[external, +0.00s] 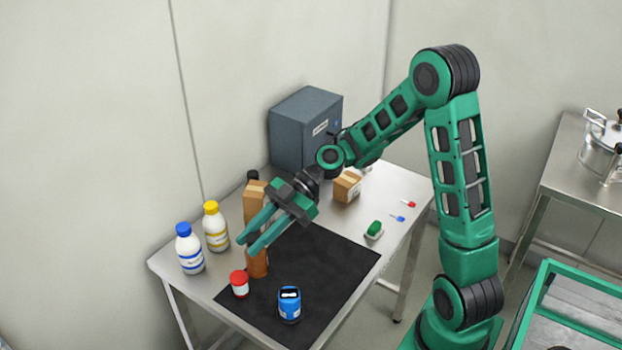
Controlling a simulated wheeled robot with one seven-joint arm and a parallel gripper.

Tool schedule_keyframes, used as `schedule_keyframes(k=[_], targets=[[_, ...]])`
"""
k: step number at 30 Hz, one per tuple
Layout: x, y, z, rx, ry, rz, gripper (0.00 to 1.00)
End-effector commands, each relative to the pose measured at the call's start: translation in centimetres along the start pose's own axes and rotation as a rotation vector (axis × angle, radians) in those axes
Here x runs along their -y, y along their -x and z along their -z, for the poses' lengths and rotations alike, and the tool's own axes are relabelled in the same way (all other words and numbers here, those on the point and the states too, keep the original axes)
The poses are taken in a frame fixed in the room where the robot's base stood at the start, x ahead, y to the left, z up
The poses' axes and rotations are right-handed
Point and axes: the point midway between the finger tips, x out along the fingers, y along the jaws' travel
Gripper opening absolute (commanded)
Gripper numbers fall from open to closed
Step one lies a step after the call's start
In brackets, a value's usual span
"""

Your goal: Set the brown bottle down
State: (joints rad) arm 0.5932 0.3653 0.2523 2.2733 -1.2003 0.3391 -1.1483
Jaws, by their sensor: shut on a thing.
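The brown bottle (258,265) is upright with a dark cap and a pale label band near its top. My gripper (247,246) is shut on it, with its green fingers across the bottle's body. The fingers hide the middle of the bottle. Its base shows at the left part of the black mat (335,258), just right of a red-lidded jar (239,284). I cannot tell whether the base touches the mat or hangs a little above it.
A blue device (289,304) sits on the mat. White bottles with blue (190,252) and yellow (215,230) caps stand left. Behind are a grey cabinet (305,128) and a cardboard box (346,187). A green-topped item (374,230) is right. The mat's right part is clear.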

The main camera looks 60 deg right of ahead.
Motion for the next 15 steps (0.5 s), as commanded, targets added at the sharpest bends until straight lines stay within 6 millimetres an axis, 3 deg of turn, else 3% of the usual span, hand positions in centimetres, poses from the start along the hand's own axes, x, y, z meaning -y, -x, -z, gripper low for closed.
schedule_keyframes(k=[9,15], targets=[[-4.3,2.5,-4.9,-0.001,-0.002,-0.002,0.0],[-5.3,3.1,-6.1,0.0,0.0,0.001,0.0]])
